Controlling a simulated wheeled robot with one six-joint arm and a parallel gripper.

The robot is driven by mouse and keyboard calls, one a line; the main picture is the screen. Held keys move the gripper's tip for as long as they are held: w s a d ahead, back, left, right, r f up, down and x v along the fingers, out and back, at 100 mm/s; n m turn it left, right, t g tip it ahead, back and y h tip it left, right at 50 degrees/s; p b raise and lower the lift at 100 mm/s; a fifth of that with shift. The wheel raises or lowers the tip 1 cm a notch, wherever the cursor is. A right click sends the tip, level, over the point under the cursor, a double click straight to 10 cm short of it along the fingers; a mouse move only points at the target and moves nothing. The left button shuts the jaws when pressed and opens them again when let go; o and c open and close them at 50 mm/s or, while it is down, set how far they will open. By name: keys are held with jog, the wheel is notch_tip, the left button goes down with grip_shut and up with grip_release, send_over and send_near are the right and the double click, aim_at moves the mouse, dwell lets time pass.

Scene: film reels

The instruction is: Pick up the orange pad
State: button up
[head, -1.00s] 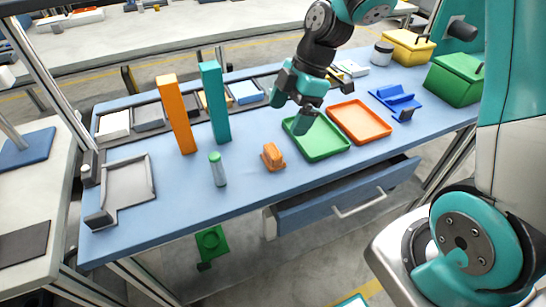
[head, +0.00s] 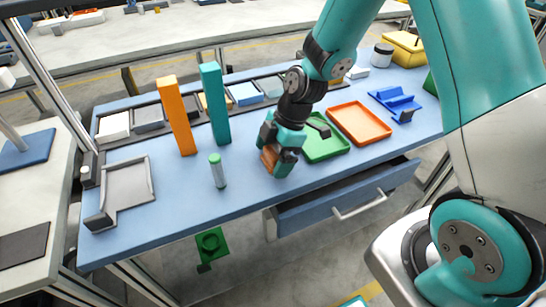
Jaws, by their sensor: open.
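A small orange block-like pad (head: 268,160) sits on the blue worktop, left of the green tray. My gripper (head: 279,161) is directly over it, pointing down, with its fingers open around or beside the pad. The fingers and gripper body hide much of the pad, so contact cannot be told. Another small orange piece (head: 203,101) shows partly in the row of compartments at the back, between the tall orange and teal blocks.
A tall orange block (head: 177,115) and a teal block (head: 215,103) stand left of my gripper. A green-capped bottle (head: 217,171) stands close on the left. The green tray (head: 326,146) and orange tray (head: 360,123) lie right. A drawer (head: 340,198) is open below.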

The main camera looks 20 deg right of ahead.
jog(key=c, duration=1.1)
